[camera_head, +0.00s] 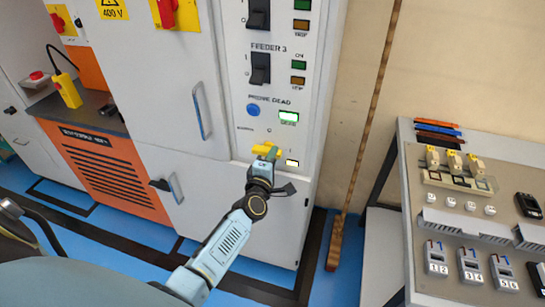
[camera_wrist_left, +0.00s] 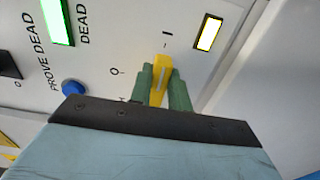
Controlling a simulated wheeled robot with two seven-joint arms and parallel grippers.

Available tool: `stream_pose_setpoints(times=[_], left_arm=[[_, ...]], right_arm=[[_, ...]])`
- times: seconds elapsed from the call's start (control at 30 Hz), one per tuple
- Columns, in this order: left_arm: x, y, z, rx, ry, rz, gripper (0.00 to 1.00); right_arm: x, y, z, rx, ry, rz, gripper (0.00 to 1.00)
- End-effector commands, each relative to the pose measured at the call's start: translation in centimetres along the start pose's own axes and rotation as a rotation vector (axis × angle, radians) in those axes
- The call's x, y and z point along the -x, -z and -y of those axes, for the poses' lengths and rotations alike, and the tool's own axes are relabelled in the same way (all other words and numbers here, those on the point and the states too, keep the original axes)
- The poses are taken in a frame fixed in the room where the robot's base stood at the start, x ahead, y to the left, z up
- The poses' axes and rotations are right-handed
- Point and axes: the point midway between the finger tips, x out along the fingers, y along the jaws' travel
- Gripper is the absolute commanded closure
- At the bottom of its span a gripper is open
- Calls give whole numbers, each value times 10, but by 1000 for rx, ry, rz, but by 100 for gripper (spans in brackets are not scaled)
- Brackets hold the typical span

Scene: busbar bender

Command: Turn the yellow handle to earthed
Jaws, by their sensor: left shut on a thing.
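The yellow handle (camera_head: 262,150) sits low on the white cabinet's control strip, below the blue button and the lit green "DEAD" lamp. In the left wrist view the handle (camera_wrist_left: 162,75) stands between two green fingers, its visible end towards the "I" mark, with the "O" mark off to one side. My left gripper (camera_head: 268,153) is shut on the handle; it also shows in the left wrist view (camera_wrist_left: 161,88). The fingers and palm hide part of the handle and some lettering. My right gripper is not in view.
The blue button (camera_head: 253,110), green lamp (camera_head: 289,117) and a lit pale lamp (camera_head: 292,162) are close to the handle. A door handle (camera_head: 202,111) juts out at left. A bench (camera_head: 450,215) with switches stands at right. A brown pole (camera_head: 364,140) leans against the wall.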

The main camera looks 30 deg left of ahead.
Motion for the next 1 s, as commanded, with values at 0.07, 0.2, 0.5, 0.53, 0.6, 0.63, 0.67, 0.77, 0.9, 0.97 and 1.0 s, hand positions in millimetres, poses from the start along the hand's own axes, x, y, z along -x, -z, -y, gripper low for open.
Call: stream_pose_setpoints(times=[0.07,0.2,0.5,0.53,0.6,0.63,0.67,0.77,0.9,0.97,1.0], left_arm=[[0,0,1,-5,2,0,100],[1,0,2,-5,3,0,100],[0,0,1,-3,1,0,60],[0,0,1,-2,1,0,60],[0,0,0,-2,1,0,60],[0,0,0,-2,1,0,60],[1,0,0,-2,1,0,60],[5,0,0,-1,1,0,60],[24,0,1,-1,4,0,60],[36,0,1,-2,5,0,60],[45,0,1,-2,4,0,60]], right_arm=[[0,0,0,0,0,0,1],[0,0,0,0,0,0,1],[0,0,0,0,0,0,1],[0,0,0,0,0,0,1],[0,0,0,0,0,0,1],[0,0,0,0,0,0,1],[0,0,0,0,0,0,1],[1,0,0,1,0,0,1],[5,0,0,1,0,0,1],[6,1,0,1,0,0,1],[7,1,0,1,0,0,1]])
